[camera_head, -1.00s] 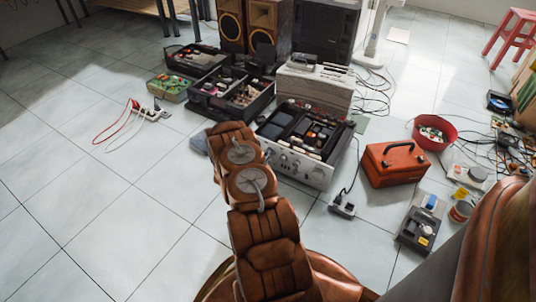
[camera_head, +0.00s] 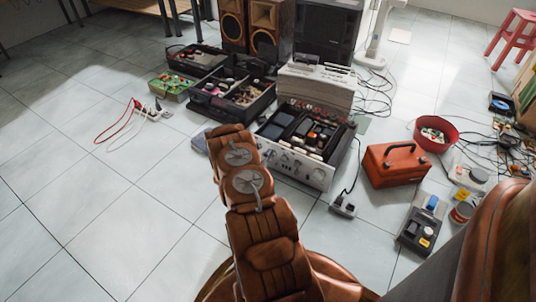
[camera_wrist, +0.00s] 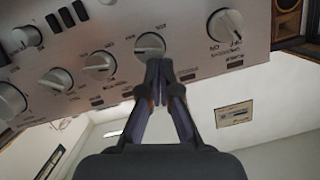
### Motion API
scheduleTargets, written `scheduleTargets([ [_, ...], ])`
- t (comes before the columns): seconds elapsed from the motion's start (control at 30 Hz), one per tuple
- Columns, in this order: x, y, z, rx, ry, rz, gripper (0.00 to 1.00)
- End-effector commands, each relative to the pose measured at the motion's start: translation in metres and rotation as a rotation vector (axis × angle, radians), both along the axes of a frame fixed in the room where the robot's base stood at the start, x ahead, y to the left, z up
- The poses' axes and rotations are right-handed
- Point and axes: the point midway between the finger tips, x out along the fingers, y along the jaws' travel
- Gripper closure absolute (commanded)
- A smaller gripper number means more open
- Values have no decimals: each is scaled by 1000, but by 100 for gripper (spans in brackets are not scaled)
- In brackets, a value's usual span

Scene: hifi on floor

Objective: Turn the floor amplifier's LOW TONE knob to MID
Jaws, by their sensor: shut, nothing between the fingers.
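The floor amplifier is a silver unit with its top open; its front panel (camera_head: 293,164) carries a row of round knobs. In the wrist view the panel (camera_wrist: 187,60) fills the top of the picture, apparently upside down. A round knob with a pointer line (camera_wrist: 149,46) is right at my gripper's tips. My gripper (camera_wrist: 160,66) is shut and empty, its tips overlapping the knob's lower right edge; I cannot tell whether they touch it. More knobs (camera_wrist: 100,67) sit to the left, and a larger one (camera_wrist: 226,25) to the right. The labels are too small to read surely.
A red toolbox (camera_head: 394,163) and a red bowl (camera_head: 435,132) stand right of the amplifier. A power adapter (camera_head: 343,206) with a cord lies near its front corner. Black trays (camera_head: 233,98) of parts lie behind. The tiled floor at left is mostly clear.

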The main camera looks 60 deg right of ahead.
Motion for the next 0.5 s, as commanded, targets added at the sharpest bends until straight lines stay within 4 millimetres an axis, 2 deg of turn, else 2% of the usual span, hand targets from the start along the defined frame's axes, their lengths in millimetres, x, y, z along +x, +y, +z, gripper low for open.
scheduleTargets([
  [0.5,3,0,1,-4,69,0,100],
])
